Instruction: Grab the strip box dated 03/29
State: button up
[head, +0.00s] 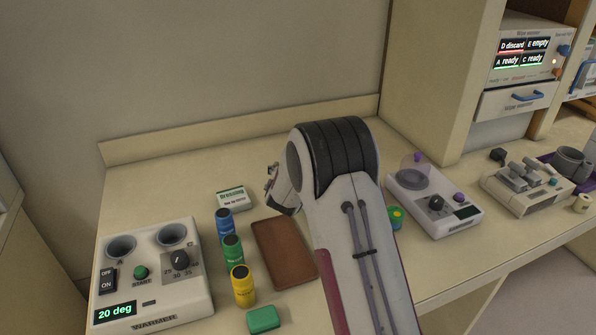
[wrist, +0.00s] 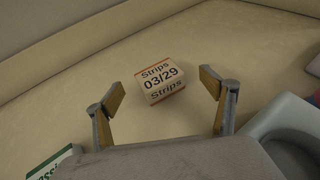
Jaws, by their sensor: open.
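The strip box (wrist: 160,80) shows in the wrist view. It is a small pale box with orange edges, marked "Strips 03/29", resting on the beige counter. My gripper (wrist: 165,92) is open, with one finger to the left of the box and one to the right, both apart from it. The box lies ahead of the palm, roughly between the fingertips. In the head view my gripper (head: 272,188) is partly visible at the left of my wrist, and the strip box is hidden behind my arm.
A dressing box (head: 232,198), blue (head: 225,222), green (head: 232,250) and yellow (head: 243,287) bottles, a brown tray (head: 284,254) and a warmer (head: 150,280) stand left of my arm. A device with a clear dome (head: 435,202) stands right. The counter's back strip (head: 250,126) lies beyond.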

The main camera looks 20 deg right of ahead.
dwell(0.3)
jog(key=shift+x, duration=2.6)
jog(key=shift+a+f, duration=0.15)
jog(key=c, duration=1.2)
